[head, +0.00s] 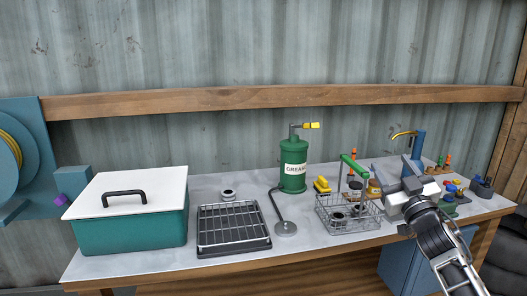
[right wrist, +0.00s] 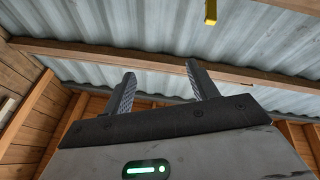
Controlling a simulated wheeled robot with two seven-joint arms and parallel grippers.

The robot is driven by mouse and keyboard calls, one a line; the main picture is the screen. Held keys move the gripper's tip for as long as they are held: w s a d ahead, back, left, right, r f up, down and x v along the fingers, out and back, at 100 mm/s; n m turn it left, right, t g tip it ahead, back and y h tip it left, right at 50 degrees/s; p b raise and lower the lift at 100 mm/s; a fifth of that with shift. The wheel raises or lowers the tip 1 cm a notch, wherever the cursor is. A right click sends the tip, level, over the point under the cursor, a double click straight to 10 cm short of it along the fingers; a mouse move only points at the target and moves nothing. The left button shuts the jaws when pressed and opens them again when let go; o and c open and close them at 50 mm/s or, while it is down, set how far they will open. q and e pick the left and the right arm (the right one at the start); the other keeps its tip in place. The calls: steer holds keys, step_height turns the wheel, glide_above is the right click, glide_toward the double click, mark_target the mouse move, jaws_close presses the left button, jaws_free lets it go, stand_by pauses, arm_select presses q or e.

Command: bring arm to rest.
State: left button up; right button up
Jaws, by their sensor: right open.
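My right gripper (head: 408,168) is at the right of the head view, raised above the right part of the bench, and it hides part of what stands behind it. In the right wrist view my right gripper (right wrist: 160,85) shows two fingers spread well apart with nothing between them. Behind them are the corrugated roof and wooden beams. My left gripper is in neither view.
The workbench (head: 190,271) holds a teal box with white lid (head: 125,228), a black rack tray (head: 232,228), a green grease pump (head: 293,165) and a wire basket (head: 345,226) with dark rings. Small coloured items crowd the right end. A corrugated wall (head: 230,50) stands behind.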

steer(key=w+d+f+m+g+h, duration=0.1)
steer(key=d+f+g+h, duration=0.15)
steer(key=f, duration=0.25)
steer(key=d+f+m+g+h, duration=0.2)
steer(key=f+g, duration=0.2)
steer(key=f, duration=0.1)
steer(key=s+a+f+n+y, duration=0.1)
steer(key=s+a+f, duration=0.25)
steer(key=f, duration=0.25)
steer(key=s+a+f+y, duration=0.1)
steer(key=s+a+f, duration=0.2)
steer(key=s+f, duration=0.25)
steer(key=s+a+f+g+y, duration=0.1)
steer(key=s+a+f, duration=0.3)
steer(key=s, duration=0.5)
steer(key=s+a+f+g, duration=0.2)
steer(key=s+a+f, duration=0.2)
steer(key=s, duration=0.6)
steer(key=s+a+f+g+y, duration=0.1)
steer(key=s+a+f, duration=0.4)
steer(key=s, duration=0.5)
steer(key=shift+a+g+y, duration=0.35)
steer(key=shift+g, duration=0.3)
steer(key=shift+f, duration=0.1)
steer(key=shift+c, duration=0.2)
